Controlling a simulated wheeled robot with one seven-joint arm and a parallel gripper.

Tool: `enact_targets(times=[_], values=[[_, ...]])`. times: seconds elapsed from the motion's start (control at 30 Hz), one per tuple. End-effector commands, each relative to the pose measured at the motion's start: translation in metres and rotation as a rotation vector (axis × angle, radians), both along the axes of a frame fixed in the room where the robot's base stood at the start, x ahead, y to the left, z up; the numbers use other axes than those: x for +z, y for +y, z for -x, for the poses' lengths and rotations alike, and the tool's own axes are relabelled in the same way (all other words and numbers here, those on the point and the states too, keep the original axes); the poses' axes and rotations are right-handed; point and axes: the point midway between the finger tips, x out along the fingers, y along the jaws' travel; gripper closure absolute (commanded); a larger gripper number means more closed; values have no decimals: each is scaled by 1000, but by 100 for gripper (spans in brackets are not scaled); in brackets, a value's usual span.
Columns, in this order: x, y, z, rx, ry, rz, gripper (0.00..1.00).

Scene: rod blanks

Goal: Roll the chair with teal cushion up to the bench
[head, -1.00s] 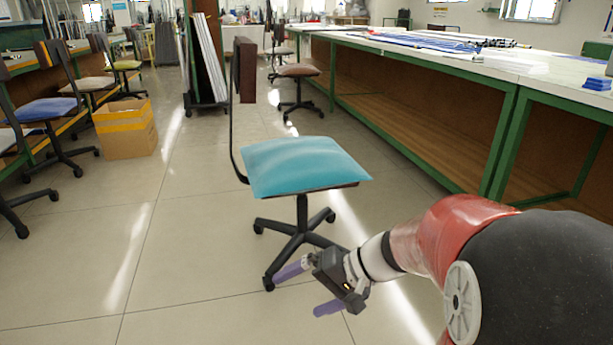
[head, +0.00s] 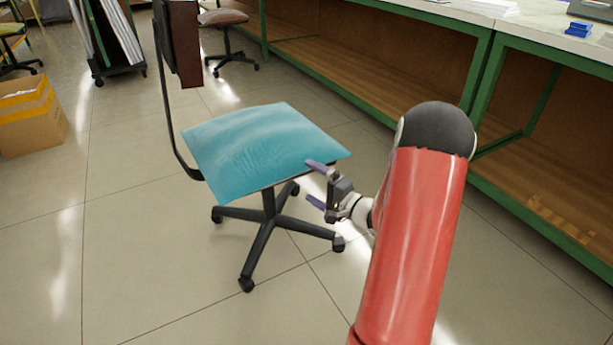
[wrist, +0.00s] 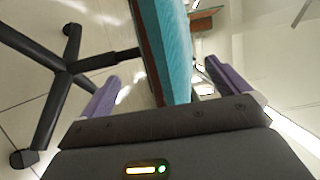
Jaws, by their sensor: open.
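The chair with the teal cushion (head: 262,148) stands on the tiled floor in the middle of the head view, on a black wheeled base, its dark backrest (head: 184,45) at the far left side. My gripper (head: 312,182) is at the cushion's right edge, with one finger over the seat's edge and the other below it. In the wrist view the cushion (wrist: 175,45) comes down edge-on between the two purple fingers (wrist: 160,85). The fingers are open, with gaps showing beside the cushion. The chair's black base (wrist: 60,65) shows at the left of the wrist view.
The green-framed bench (head: 375,75) with a white top runs along the right and back, with an open wooden shelf underneath. A cardboard box (head: 30,118) is at the left. Another chair (head: 224,30) stands behind, near the bench. The floor in front and left is clear.

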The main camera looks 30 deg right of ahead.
Motion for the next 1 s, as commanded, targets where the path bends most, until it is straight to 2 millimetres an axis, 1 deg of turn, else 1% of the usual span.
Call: enact_targets(times=[0.37,0.47,0.8,0.9,1.0], values=[[0,1,-2,0,0,0,0],[-1,5,-10,2,0,-1,0],[-1,23,-57,2,-1,-1,0],[0,27,-66,2,0,-1,0],[0,29,-71,1,0,-1,0]])
